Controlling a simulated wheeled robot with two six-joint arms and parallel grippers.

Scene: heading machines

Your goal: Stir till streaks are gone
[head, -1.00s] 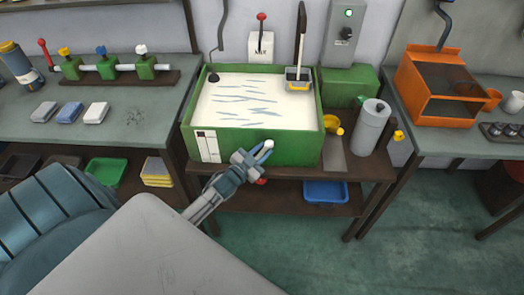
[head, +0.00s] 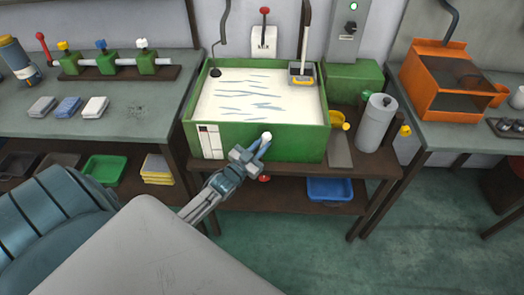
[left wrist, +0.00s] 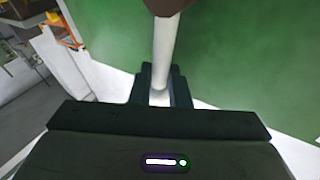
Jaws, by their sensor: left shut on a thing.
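A green tank (head: 270,146) stands on a brown bench and holds white liquid (head: 230,108) with several blue-grey streaks on its surface. My left gripper (head: 258,149) is at the tank's front side, right of a white panel (head: 210,142). It is shut on a pale rod (left wrist: 166,50), seen in the left wrist view with a brown end at the top; a white round tip (head: 267,135) shows at the fingers in the head view. What the rod joins to is hidden. My right gripper is not in view.
A long-handled tool (head: 301,74) stands at the tank's back right and a dark bent rod (head: 215,70) at its back left. A grey cylinder (head: 374,123) and a yellow-ended part (head: 337,119) stand at the right. A blue tray (head: 330,189) is on the shelf below.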

